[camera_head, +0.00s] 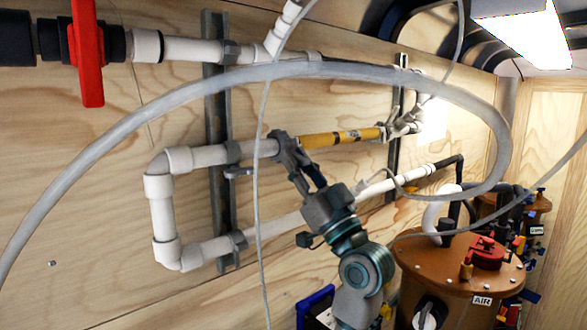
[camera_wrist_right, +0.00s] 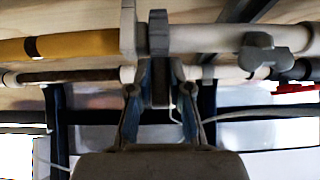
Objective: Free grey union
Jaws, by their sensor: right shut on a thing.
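The grey union (camera_head: 283,147) joins the white pipe to the yellow filter tube (camera_head: 341,138) on the plywood wall. In the right wrist view the union (camera_wrist_right: 158,32) is a dark grey ring beside a paler collar (camera_wrist_right: 128,28), with the yellow tube (camera_wrist_right: 75,46) to its left and white pipe to its right. My right gripper (camera_head: 291,160) reaches up from below and is shut on the union. Its two fingers (camera_wrist_right: 160,75) rise to the ring in the wrist view and hide part of its underside. My left gripper is not in view.
A grey hose (camera_head: 190,92) arches across the head view, and a thin cable (camera_head: 258,200) hangs before the pipes. Clamps on a metal strut (camera_head: 218,100) hold the pipework. A red valve handle (camera_head: 88,50) is at upper left; a brown tank (camera_head: 460,275) stands at lower right.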

